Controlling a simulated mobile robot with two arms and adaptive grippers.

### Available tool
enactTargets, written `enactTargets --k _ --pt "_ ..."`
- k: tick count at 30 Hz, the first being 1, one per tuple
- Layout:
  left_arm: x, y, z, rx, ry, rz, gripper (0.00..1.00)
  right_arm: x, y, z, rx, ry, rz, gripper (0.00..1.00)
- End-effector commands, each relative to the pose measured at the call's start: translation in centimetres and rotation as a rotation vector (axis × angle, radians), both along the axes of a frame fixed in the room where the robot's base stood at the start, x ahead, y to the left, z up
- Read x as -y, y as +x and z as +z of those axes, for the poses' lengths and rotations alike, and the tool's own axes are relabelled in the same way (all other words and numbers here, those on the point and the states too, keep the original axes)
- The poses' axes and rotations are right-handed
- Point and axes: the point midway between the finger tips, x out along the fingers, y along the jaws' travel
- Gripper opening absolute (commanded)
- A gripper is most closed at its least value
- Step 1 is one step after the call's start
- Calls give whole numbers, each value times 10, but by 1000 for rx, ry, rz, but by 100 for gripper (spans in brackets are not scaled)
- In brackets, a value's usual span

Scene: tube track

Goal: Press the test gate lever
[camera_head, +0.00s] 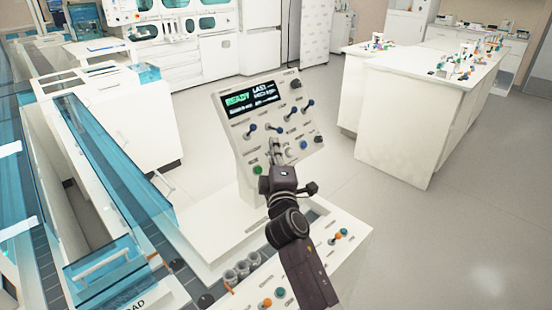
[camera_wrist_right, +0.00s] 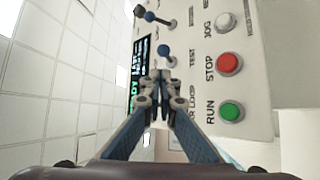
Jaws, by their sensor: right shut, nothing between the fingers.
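The white control panel (camera_head: 237,118) stands upright at the centre of the head view, with several small levers below its lit screen. In the right wrist view it appears turned sideways, and the blue-knobbed lever (camera_wrist_right: 165,50) sits beside the label TEST. My right gripper (camera_head: 275,146) is in front of the panel's lower middle. Its shut, empty fingertips (camera_wrist_right: 160,78) point at the panel, just short of that lever in the picture. I cannot tell whether they touch anything. The fingers cover the panel area by the LOOP label. My left gripper is not in view.
In the right wrist view, the green RUN button (camera_wrist_right: 231,111), red STOP button (camera_wrist_right: 229,64) and white JOG button (camera_wrist_right: 225,22) are near the fingers. The panel's screen (camera_head: 250,97) reads READY. A blue-walled track (camera_head: 115,165) runs along the left. Open floor lies right.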

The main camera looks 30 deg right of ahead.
Motion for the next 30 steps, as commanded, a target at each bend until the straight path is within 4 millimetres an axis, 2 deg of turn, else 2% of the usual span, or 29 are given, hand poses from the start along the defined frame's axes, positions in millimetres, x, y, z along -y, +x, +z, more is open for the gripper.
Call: enactTargets --k 3,10,15,30 --pt "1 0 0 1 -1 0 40 -8 -23 -6 -2 1 0 0" --pt "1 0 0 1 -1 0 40 -17 -49 -11 -2 0 -1 0" --pt "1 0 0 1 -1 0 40 -19 -55 -12 -2 0 -1 0" --pt "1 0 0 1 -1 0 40 -19 -54 -11 -1 0 -1 0"
